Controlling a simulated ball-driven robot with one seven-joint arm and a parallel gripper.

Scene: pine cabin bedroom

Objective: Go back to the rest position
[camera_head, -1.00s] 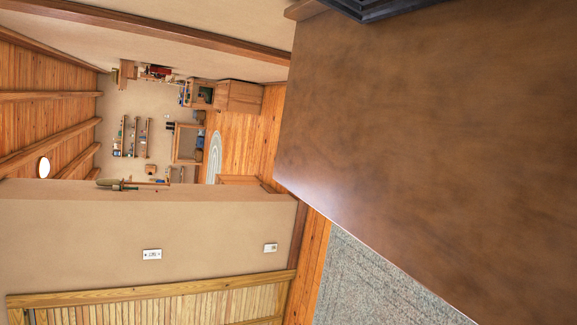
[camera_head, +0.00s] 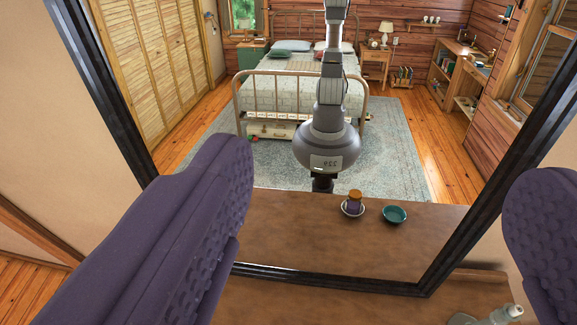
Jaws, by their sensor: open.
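My gripper (camera_head: 378,178) shows as two purple, textured fingers in the foreground of the camera view. They are wide apart, with one at the left and one at the right edge. Nothing is between them, and they hold nothing. Beyond them stands a large black-framed mirror (camera_head: 425,288) on a brown wooden dresser top (camera_head: 300,305). A grey robot body, which appears to be my own reflection, shows upright in it.
A grey-green object (camera_head: 490,317) is cut off at bottom right.

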